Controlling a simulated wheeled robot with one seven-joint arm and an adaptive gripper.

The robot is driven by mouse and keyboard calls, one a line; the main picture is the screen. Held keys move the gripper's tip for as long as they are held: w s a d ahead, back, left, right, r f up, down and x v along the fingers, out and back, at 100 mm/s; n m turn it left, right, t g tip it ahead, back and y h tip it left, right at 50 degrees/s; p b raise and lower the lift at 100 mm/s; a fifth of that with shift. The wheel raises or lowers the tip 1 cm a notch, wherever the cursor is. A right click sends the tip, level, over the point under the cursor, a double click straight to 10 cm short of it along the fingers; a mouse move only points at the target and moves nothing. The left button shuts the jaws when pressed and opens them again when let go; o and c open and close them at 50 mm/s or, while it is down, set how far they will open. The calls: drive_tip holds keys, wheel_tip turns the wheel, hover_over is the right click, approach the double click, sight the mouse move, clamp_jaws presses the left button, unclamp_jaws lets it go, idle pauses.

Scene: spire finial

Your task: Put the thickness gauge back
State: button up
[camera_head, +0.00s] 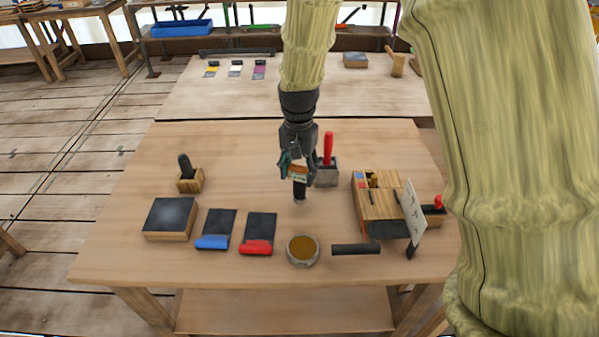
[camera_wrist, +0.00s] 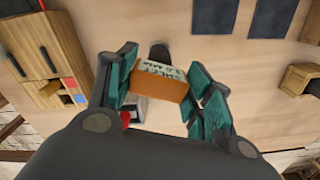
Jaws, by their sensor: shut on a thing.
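My gripper (camera_head: 297,171) is shut on a small orange-brown piece with a pale lettered label and a dark end, which seems to be the thickness gauge (camera_head: 299,190). It is held upright above the middle of the table, with the dark end pointing down. In the wrist view the gauge (camera_wrist: 160,87) sits between the teal finger pads of my gripper (camera_wrist: 163,78). A wooden organizer block (camera_head: 378,203) with slots and coloured squares stands to the right, and also shows in the wrist view (camera_wrist: 40,55). I cannot tell which slot fits the gauge.
A grey holder (camera_head: 327,178) with a red-handled tool stands just behind my gripper. A round tin (camera_head: 303,251), a dark bar (camera_head: 356,249) and a tilted sign (camera_head: 413,211) are in front and right. Dark plates (camera_head: 217,223) and a small wooden holder (camera_head: 190,181) are left.

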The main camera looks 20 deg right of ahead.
drive_tip(key=shift+w+d, duration=0.3)
drive_tip(key=shift+w, duration=0.45)
drive_tip(key=shift+s+f, duration=0.1)
drive_tip(key=shift+f, duration=0.15)
drive_tip(key=shift+f+p, duration=0.7)
drive_tip(key=shift+f, duration=0.95)
drive_tip(key=o, duration=1.1)
wheel_tip(320, 180, up, 12)
drive_tip(key=b, duration=0.2)
drive_tip(key=shift+b, duration=0.3)
